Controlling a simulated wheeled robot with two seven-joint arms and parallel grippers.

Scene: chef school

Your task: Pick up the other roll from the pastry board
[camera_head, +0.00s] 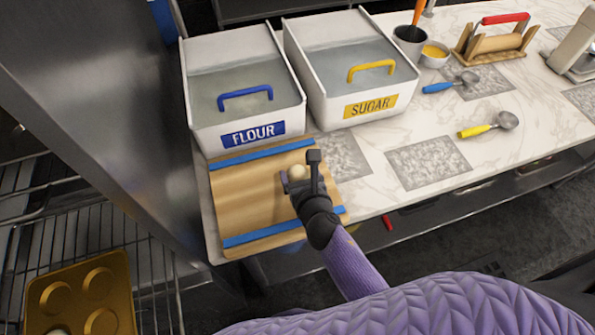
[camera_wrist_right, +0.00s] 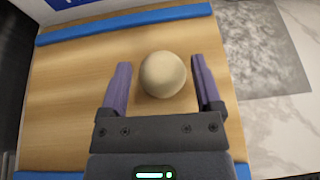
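A pale round dough roll (camera_head: 298,172) sits on the wooden pastry board (camera_head: 240,195), which has blue strips along its far and near edges. My right gripper (camera_head: 300,172) is over the board at the roll. In the right wrist view the roll (camera_wrist_right: 162,74) lies between the tips of the two purple fingers of the open right gripper (camera_wrist_right: 160,82), with a gap on each side. My left gripper is not in view.
A flour bin (camera_head: 205,115) and a sugar bin (camera_head: 330,100) stand behind the board. A yellow-handled scoop (camera_head: 475,130) and a blue-handled one (camera_head: 437,87) lie on the marble counter to the right. A golden muffin tin (camera_head: 75,272) sits on a wire rack at lower left, with a pale piece partly visible in one cup.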

